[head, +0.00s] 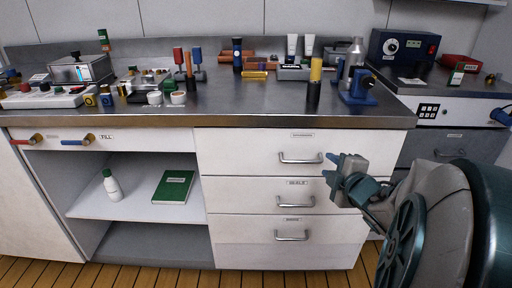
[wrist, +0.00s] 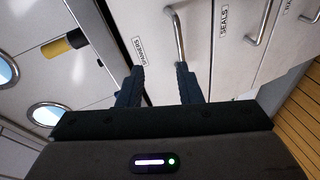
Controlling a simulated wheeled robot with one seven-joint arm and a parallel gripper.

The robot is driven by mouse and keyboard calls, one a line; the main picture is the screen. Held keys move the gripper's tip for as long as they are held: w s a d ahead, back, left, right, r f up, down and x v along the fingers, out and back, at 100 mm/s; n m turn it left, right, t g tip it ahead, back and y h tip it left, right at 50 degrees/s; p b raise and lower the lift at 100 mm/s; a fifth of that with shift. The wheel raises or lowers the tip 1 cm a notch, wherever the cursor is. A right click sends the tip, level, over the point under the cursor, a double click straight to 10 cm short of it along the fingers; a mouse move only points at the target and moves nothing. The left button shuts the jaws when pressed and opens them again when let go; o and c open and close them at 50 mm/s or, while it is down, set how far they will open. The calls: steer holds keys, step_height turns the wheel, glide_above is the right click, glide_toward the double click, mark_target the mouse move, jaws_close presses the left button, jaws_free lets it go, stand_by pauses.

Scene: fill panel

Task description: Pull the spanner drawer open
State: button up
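The spanner drawer (head: 245,154) is the top drawer under the right part of the bench, with a white front flush with the cabinet. Its metal bar handle (head: 300,160) is also in the wrist view (wrist: 178,38), with the SPANNERS label (wrist: 139,51) beside it. My gripper (head: 334,163) is just right of the handle in the head view. In the wrist view my gripper (wrist: 158,72) is open, fingers apart with nothing between them. The handle's lower end lies close to the right finger's tip; I cannot tell whether they touch.
Below are the seals drawer (head: 240,193) and a third drawer (head: 235,229), both shut with similar handles. The bench top (head: 225,112) overhangs above and holds a black-and-yellow cylinder (head: 314,82) and a blue vise (head: 358,88). Floor in front is clear.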

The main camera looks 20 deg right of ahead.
mark_target(300, 162)
steer(key=w+a+f+n+y, duration=0.1)
steer(key=w+f, duration=0.1)
steer(key=w, duration=0.2)
steer(key=w+a+f+n+y, duration=0.1)
steer(key=w+f, duration=0.1)
steer(key=w, duration=0.2)
steer(key=w+f+n, duration=0.1)
steer(key=w+f, duration=0.1)
steer(key=w, duration=0.2)
steer(key=shift+a+f+t+y, duration=0.15)
steer(key=shift+a+t+y, duration=0.25)
jaws_close()
